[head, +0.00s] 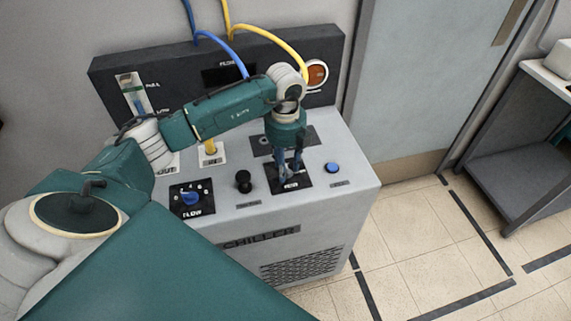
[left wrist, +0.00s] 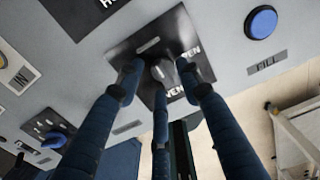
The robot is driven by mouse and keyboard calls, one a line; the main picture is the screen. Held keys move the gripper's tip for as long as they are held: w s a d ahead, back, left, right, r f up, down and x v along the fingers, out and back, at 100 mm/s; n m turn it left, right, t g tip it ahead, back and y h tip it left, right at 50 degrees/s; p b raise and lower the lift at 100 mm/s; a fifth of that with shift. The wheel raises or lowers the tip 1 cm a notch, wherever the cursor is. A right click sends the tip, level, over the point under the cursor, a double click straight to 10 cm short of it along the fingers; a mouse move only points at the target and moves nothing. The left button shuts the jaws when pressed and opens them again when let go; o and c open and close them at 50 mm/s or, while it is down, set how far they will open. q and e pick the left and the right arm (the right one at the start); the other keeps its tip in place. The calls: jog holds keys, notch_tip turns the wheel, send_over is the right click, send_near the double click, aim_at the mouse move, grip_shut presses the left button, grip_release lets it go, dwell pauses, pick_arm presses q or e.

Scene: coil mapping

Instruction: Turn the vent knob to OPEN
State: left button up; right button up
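The vent knob (left wrist: 163,71) is a small grey knob on a black label plate (left wrist: 147,46) on the chiller's top. In the left wrist view, parts of white lettering show beside it, ending in "EN" and starting with "VEN". My left gripper (head: 288,174) points down over this plate in the head view. In the left wrist view its blue fingers (left wrist: 159,74) stand around the knob, with gaps between fingertips and knob, so it looks open. The fingers hide part of the lettering, and I cannot tell which mark the knob points at. My right gripper is out of view.
The chiller (head: 330,205) also carries a blue FLOW knob (head: 191,198), a black knob (head: 243,181), a blue button (head: 333,168) and a yellow-handled valve (head: 210,147). Blue and yellow hoses (head: 275,37) run behind my arm. Open floor lies to the right.

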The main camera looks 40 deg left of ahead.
pick_arm(q)
jog(key=shift+c, duration=0.2)
grip_shut()
jog(key=shift+m, duration=0.3)
jog(key=m+b, duration=0.2)
jog(key=shift+w+f+m, duration=0.1)
jog(key=shift+m, duration=0.2)
jog(key=m+b, duration=0.3)
jog(key=m, duration=0.2)
jog(key=shift+w+m, duration=0.15)
jog(key=shift+m, duration=0.15)
jog(key=m+b, duration=0.3)
jog(key=m, duration=0.2)
jog(key=shift+w, duration=0.1)
jog(key=shift+m+b, duration=0.7)
jog(key=shift+m, duration=1.4)
jog(key=shift+r, duration=0.2)
